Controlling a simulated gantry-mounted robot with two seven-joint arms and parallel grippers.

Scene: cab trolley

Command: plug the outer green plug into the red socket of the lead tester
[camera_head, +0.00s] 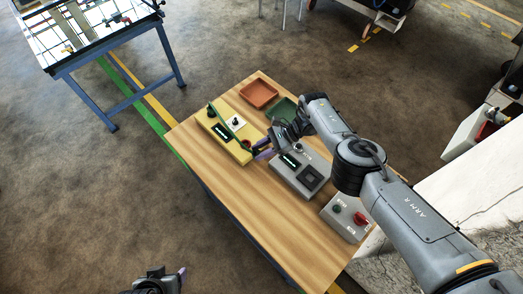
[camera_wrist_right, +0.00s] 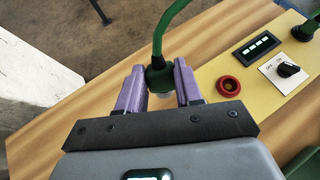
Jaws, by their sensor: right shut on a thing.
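The lead tester is a yellow box (camera_head: 224,136) at the left of the table, also in the right wrist view (camera_wrist_right: 262,78). Its red socket (camera_wrist_right: 229,86) is a ring with a dark hole, empty. My right gripper (camera_wrist_right: 158,88) is shut on a green plug (camera_wrist_right: 159,78), with a purple finger on each side; in the head view the gripper (camera_head: 262,148) is beside the tester's near right end. The held plug is left of the red socket in the wrist view, apart from it. A green cable (camera_wrist_right: 172,20) rises from it. Another green plug (camera_wrist_right: 304,31) sits at the tester's far end. My left gripper (camera_head: 166,280) is partly visible at the bottom edge.
The tester carries a black knob (camera_wrist_right: 288,69) and a display (camera_wrist_right: 255,45). A grey box (camera_head: 300,172), a box with a red switch (camera_head: 345,216), an orange tray (camera_head: 259,93) and a green tray (camera_head: 282,108) share the table. The table's near left part is clear.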

